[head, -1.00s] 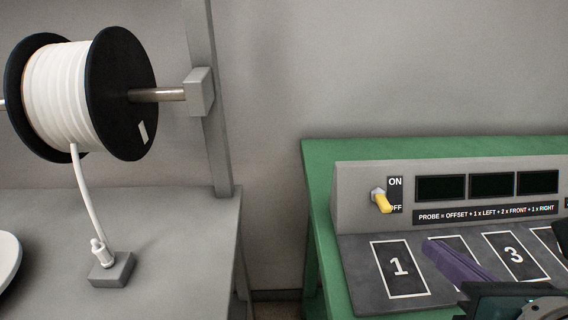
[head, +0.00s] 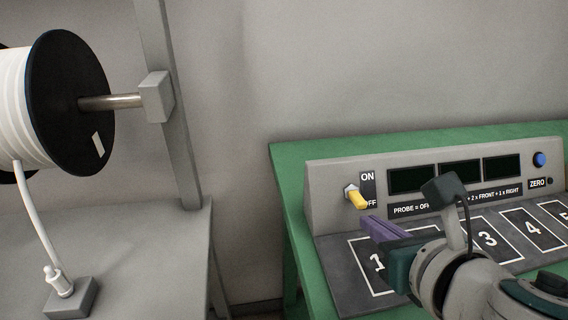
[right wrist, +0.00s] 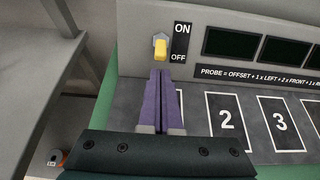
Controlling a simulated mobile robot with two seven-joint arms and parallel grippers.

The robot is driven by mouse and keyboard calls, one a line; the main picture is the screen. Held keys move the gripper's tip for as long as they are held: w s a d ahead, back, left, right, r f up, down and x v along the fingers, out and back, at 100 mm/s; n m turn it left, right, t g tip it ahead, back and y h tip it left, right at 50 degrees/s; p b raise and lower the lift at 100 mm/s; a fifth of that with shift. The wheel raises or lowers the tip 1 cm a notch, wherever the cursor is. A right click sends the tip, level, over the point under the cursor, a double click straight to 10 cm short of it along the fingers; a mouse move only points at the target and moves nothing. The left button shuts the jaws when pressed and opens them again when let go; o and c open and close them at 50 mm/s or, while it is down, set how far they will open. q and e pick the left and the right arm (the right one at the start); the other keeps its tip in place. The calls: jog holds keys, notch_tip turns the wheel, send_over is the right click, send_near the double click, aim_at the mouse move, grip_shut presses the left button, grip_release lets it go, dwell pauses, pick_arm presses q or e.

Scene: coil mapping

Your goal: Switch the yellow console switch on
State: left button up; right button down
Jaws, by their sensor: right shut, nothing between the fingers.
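The yellow switch (head: 356,199) is on the left of the grey console's front face (head: 325,190), beside a black ON/OFF label (head: 368,188). Its lever points down toward OFF. It also shows in the right wrist view (right wrist: 161,47). My right gripper (head: 366,221), with purple fingers, is shut and empty. Its tips are just below and in front of the lever; in the right wrist view (right wrist: 160,72) they point up at it with little gap. I cannot tell whether they touch. My left gripper is not in view.
Three dark displays (head: 460,174) and a blue button (head: 539,160) sit right of the switch. Numbered pads (head: 520,228) lie in front on the green table (head: 295,200). A cable spool (head: 68,100) hangs over a grey bench (head: 150,250) at left.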

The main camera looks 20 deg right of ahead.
aim_at(357, 199)
jog(key=shift+x, duration=1.5)
jog(key=shift+r, duration=0.1)
